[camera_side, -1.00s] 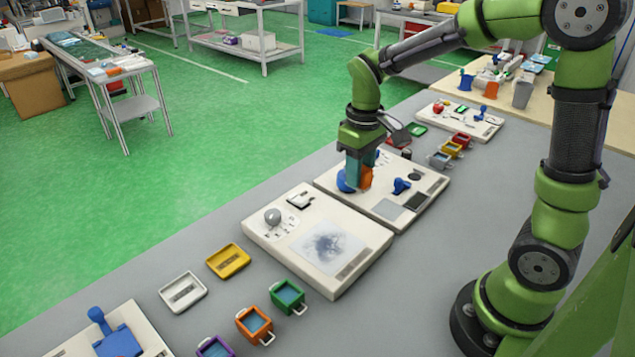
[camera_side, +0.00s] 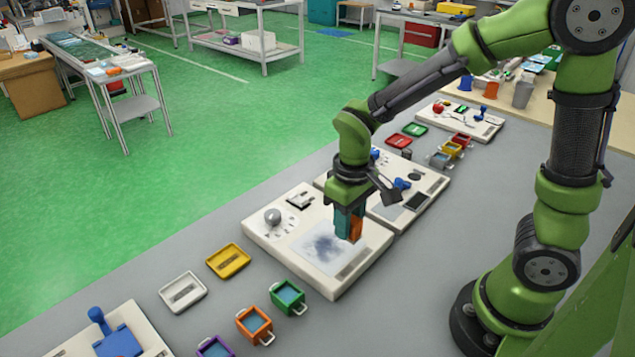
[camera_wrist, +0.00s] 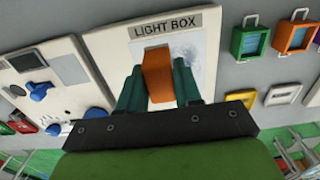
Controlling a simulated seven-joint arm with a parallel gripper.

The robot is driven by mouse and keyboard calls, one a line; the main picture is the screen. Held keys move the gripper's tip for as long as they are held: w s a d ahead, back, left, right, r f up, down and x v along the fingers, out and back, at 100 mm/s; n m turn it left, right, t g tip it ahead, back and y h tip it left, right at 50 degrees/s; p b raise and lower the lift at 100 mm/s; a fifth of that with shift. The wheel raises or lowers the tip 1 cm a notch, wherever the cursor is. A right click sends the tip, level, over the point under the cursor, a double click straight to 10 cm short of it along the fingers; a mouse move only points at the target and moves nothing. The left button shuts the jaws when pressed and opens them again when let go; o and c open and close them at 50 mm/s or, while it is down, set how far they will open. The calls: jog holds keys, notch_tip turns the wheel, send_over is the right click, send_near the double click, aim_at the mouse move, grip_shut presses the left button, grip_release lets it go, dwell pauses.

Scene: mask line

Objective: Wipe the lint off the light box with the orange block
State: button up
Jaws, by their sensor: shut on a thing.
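My gripper (camera_side: 350,222) is shut on the orange block (camera_side: 355,230) and holds it over the right edge of the light box's pale panel. In the wrist view the orange block (camera_wrist: 158,75) sits between the two teal fingers (camera_wrist: 158,88). The light box (camera_side: 280,240) is a cream board with a label reading LIGHT BOX and a pale lit panel. Dark grey lint (camera_side: 322,245) lies in a smudge in the middle of the panel. I cannot tell whether the block touches the panel.
A second cream board (camera_side: 432,182) with blue parts and dark squares adjoins behind. In front stand a yellow tray (camera_side: 228,260), a white tray (camera_side: 183,292), a green bin (camera_side: 288,296) and an orange bin (camera_side: 254,324). A grey knob (camera_side: 272,216) sticks up at the light box's left.

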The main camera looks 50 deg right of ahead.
jog(key=shift+f, duration=1.6)
jog(key=shift+w+f, duration=0.3)
jog(key=shift+f, duration=0.45)
jog(key=shift+w+f, duration=0.15)
jog(key=shift+w, duration=3.6)
jog(key=shift+w+a, duration=0.1)
jog(key=shift+a, duration=0.15)
jog(key=shift+s+a, duration=0.35)
jog(key=shift+s, duration=3.85)
jog(key=shift+w+a, duration=0.15)
jog(key=shift+a, duration=0.55)
jog(key=shift+w+d, duration=0.1)
jog(key=shift+w, duration=3.75)
jog(key=shift+w+r, duration=0.2)
jog(key=shift+w, duration=0.05)
notch_tip(320, 180, up, 8)
jog(key=shift+s, duration=0.1)
